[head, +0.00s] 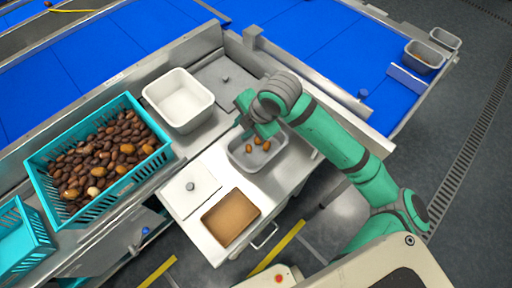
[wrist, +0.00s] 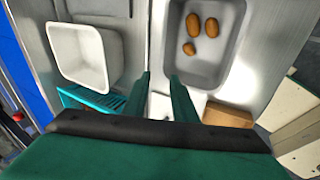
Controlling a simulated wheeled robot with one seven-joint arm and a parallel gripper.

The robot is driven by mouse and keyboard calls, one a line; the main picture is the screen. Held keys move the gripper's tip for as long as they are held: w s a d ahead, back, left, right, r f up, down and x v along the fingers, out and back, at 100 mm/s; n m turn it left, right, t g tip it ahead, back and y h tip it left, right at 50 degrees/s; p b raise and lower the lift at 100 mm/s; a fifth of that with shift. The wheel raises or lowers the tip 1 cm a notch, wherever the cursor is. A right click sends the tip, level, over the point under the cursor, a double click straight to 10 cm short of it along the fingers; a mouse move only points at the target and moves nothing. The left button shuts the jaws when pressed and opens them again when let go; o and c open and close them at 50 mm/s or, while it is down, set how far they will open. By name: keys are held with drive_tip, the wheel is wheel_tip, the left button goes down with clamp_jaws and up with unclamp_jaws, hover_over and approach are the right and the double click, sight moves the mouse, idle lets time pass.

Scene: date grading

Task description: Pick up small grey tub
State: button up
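A grey tub (head: 240,156) with three brown dates in it sits in the steel worktop, partly covered by my gripper in the head view. It also shows at the top of the wrist view (wrist: 207,68). Two smaller grey tubs, one holding something brown (head: 422,66) and one beyond it (head: 445,40), stand at the far right end of the blue belt; I cannot tell which one the task names. My gripper (wrist: 161,75) is empty, its fingers apart, above the worktop by the near left edge of the date tub in the head view.
A white tub (head: 180,118) stands left of my gripper. A teal crate (head: 50,205) full of dates is at the left. A lidded panel (head: 190,186) and a brown board (head: 230,217) lie at the front. The blue belt (head: 335,60) is mostly clear.

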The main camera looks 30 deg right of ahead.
drive_tip(key=s+d+f+g+h, duration=0.2)
drive_tip(key=s+d+g, duration=0.1)
drive_tip(key=s+d, duration=0.5)
hover_over(273, 155)
wheel_tip(273, 155, down, 5)
drive_tip(key=shift+n, duration=0.3)
drive_tip(key=shift+w+f, duration=0.15)
drive_tip(key=shift+f, duration=2.75)
clamp_jaws()
